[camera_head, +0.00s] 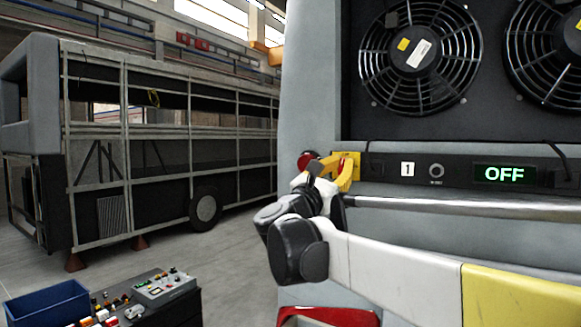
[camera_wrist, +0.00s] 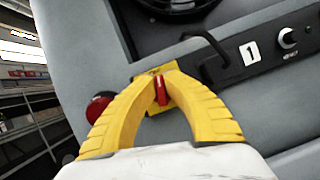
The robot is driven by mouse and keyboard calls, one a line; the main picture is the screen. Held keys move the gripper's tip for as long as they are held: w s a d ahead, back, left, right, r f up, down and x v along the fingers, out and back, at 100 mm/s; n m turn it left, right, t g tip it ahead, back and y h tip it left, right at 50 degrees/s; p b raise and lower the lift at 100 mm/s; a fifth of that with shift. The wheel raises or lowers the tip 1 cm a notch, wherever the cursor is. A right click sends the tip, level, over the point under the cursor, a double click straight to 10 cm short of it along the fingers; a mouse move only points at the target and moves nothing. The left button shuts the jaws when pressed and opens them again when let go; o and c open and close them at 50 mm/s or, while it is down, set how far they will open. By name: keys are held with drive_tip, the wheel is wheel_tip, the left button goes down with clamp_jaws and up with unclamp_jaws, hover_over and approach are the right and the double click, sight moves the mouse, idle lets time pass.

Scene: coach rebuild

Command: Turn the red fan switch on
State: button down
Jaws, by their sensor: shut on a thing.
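The red fan switch (camera_wrist: 161,91) is a small red handle on a yellow plate (camera_wrist: 172,74), at the left end of the dark control strip. It also shows in the head view (camera_head: 345,163), partly covered by my gripper. My gripper (camera_wrist: 158,82) has yellow fingers that close around the red handle, one on each side of it. The display (camera_head: 504,174) on the strip reads OFF in green letters.
A round red knob (camera_wrist: 99,106) sits just left of the fingers. A label marked 1 (camera_head: 407,169) and a small round knob (camera_head: 437,170) lie to the right. A metal rail (camera_head: 470,207) runs below. Fans (camera_head: 420,55) are above.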

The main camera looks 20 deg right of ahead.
drive_tip(key=m+g, duration=0.1)
drive_tip(key=m, duration=0.2)
drive_tip(key=m+g, duration=0.2)
drive_tip(key=m, duration=0.1)
drive_tip(key=shift+m+h, duration=0.3)
drive_tip(key=shift+h, duration=0.1)
drive_tip(key=m+g, duration=0.1)
drive_tip(key=m, duration=0.1)
drive_tip(key=m+g, duration=0.1)
drive_tip(key=m, duration=0.1)
drive_tip(key=shift+s+d+m, duration=0.1)
drive_tip(key=shift+s+m, duration=0.05)
drive_tip(key=shift+m, duration=0.15)
drive_tip(key=m, duration=0.2)
drive_tip(key=m+g+y+p, duration=0.1)
drive_tip(key=m, duration=0.1)
drive_tip(key=shift+f+g, duration=0.1)
drive_tip(key=shift+g, duration=0.2)
drive_tip(key=shift+f+m+g+y+p, duration=0.15)
drive_tip(key=shift+m+g+y+p, duration=0.35)
drive_tip(key=shift+m, duration=1.3)
drive_tip(key=c, duration=1.5)
unclamp_jaws()
drive_tip(key=shift+d, duration=0.1)
